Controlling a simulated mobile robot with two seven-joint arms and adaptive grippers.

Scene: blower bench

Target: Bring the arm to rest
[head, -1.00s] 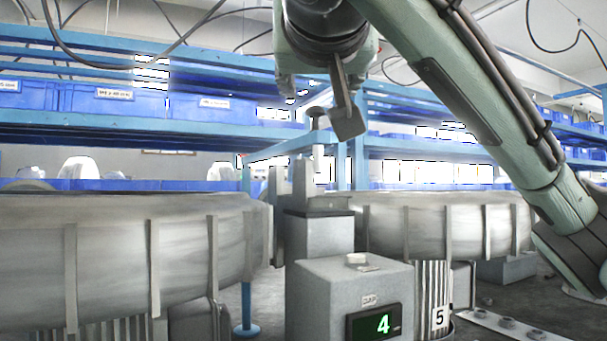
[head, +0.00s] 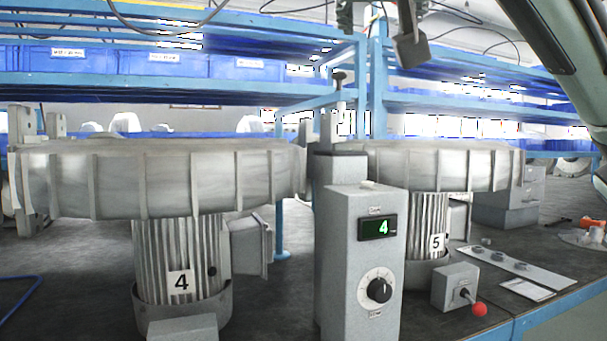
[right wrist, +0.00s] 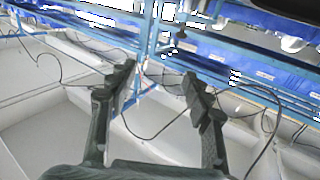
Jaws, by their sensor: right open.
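My right gripper (head: 380,28) shows at the top edge of the head view, cut off by the frame, with one dark finger pad hanging down in front of the blue racks. My right arm (head: 560,45) comes in at the top right. In the right wrist view the two fingers of the right gripper (right wrist: 160,90) stand wide apart with nothing between them. Behind them are cables, a pale wall and the blue racking. My left gripper is in neither view.
Below stand blower 4 (head: 165,185) and blower 5 (head: 430,165), with a grey control box (head: 345,250) reading 4 between them. A lever box with a red knob (head: 479,309) is at the lower right. Blue shelves (head: 240,90) with bins run behind.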

